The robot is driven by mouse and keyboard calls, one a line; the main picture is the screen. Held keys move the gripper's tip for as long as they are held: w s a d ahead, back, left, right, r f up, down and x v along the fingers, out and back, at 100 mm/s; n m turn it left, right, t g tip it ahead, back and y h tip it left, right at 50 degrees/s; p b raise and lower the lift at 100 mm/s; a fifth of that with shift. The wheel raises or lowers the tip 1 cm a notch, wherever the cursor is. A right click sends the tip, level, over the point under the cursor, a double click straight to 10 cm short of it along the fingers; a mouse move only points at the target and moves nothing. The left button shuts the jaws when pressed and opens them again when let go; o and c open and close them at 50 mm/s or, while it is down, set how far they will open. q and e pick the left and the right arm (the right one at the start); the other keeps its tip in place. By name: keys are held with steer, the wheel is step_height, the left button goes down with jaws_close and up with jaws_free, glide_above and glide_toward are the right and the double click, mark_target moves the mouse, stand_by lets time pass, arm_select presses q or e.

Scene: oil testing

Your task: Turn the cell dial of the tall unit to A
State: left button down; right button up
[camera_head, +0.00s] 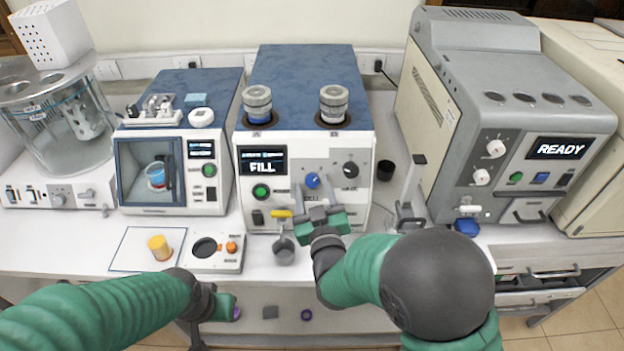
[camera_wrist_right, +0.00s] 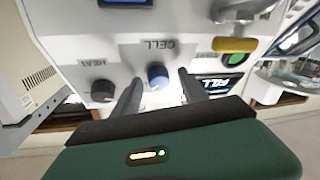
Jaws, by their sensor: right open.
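The tall unit (camera_head: 305,145) stands at the middle of the bench, with a blue top and a lit FILL display. Its cell dial (camera_head: 312,180) is a blue knob on the front panel; it also shows in the right wrist view (camera_wrist_right: 158,74) beside an upside-down CELL label. My right gripper (camera_head: 314,194) is in front of this panel. Its two dark fingers (camera_wrist_right: 160,88) are open, one on each side of the blue dial, with gaps showing. I cannot read the dial's setting. My left gripper (camera_head: 222,307) hangs low at the bench front; its jaws are unclear.
A black HEAT knob (camera_head: 350,170) sits right of the dial. A yellow lever (camera_head: 281,214) and grey cup (camera_head: 284,252) are close left of my right gripper. Two jars (camera_head: 258,104) top the unit. A grey READY machine (camera_head: 510,120) stands right.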

steer(key=shift+s+r, duration=0.15)
steer(key=shift+s, duration=0.15)
steer(key=shift+c, duration=0.4)
steer(key=shift+w+d, duration=0.15)
steer(key=shift+w, duration=0.05)
steer(key=c, duration=0.7)
jaws_close()
arm_select(q)
steer(key=shift+s+d, duration=0.1)
steer(key=shift+s, duration=0.1)
